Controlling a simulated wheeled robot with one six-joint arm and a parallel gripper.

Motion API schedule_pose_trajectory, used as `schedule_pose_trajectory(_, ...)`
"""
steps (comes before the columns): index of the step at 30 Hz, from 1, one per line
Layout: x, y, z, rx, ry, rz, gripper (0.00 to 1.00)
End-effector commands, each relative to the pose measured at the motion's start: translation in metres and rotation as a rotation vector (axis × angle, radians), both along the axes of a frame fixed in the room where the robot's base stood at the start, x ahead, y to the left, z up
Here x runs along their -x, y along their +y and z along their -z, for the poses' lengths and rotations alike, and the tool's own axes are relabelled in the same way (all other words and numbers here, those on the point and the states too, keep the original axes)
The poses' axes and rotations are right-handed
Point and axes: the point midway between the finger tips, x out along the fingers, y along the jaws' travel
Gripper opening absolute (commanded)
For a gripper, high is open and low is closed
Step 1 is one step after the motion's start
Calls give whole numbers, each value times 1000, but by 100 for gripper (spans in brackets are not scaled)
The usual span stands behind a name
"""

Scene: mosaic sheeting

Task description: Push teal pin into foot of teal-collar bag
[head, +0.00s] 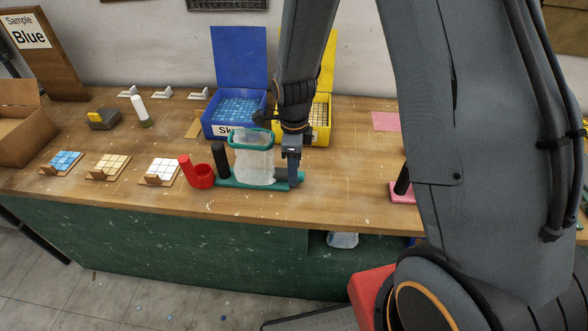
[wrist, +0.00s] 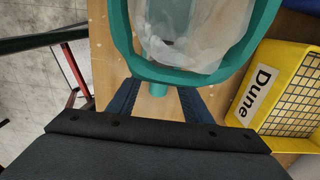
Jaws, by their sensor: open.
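The teal-collar bag is a clear, whitish bag (head: 252,163) hanging from a teal collar (head: 250,135). It stands over a long teal foot (head: 232,183) with a black post (head: 220,160) at its left. My gripper (head: 293,182) points down at the foot's right end. In the wrist view the teal collar (wrist: 121,35) and bag (wrist: 195,30) fill the top. My gripper (wrist: 157,100) is open there, its fingers on either side of a short teal stub (wrist: 158,89). I cannot tell whether this stub is the teal pin, or whether the fingers touch it.
A blue bin (head: 238,62) and a yellow bin (head: 325,75) of tiles stand behind. The red holder (head: 203,177) and tile samples (head: 160,170) are to the left. A pink foot (head: 402,190) with a black post is to the right. Bare wood (head: 345,185) lies between.

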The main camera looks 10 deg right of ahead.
Motion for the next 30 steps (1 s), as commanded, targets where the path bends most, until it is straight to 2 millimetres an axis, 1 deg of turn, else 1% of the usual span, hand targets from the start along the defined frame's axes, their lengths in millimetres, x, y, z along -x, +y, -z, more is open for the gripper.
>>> schedule_pose_trajectory(9,-1,0,-41,0,-5,0,46)
schedule_pose_trajectory(15,-1,0,-63,-1,-3,0,46)
schedule_pose_trajectory(21,0,0,-72,0,-2,0,46)
schedule_pose_trajectory(30,0,0,-72,-1,-1,0,46)
